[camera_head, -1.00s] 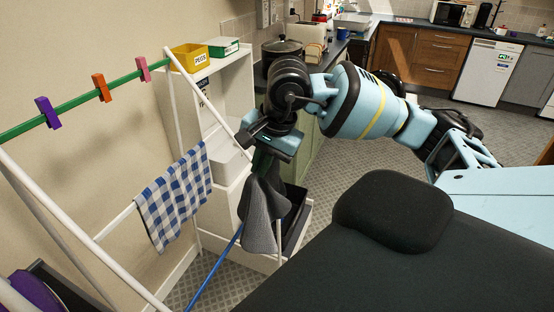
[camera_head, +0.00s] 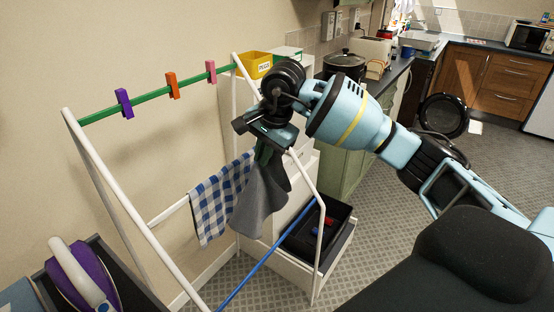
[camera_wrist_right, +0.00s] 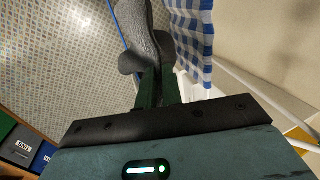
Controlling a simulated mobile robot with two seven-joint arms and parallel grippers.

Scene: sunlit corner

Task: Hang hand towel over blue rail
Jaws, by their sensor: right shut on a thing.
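The grey hand towel (camera_head: 261,201) hangs in folds from my right gripper (camera_head: 264,152), which is shut on its upper end. In the right wrist view the gripper's green fingers (camera_wrist_right: 158,92) pinch the towel (camera_wrist_right: 143,38). The blue rail (camera_head: 268,254) is the low front bar of a white drying rack (camera_head: 123,200). It also shows in the right wrist view (camera_wrist_right: 117,22). The towel hangs apart from the blue rail, to its upper left in the head view. My left gripper is out of view.
A blue checked cloth (camera_head: 216,204) hangs on the rack's white rail, just behind the towel. The green rail (camera_head: 150,96) carries purple, orange and pink pegs. A purple and white object (camera_head: 84,274) is at lower left.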

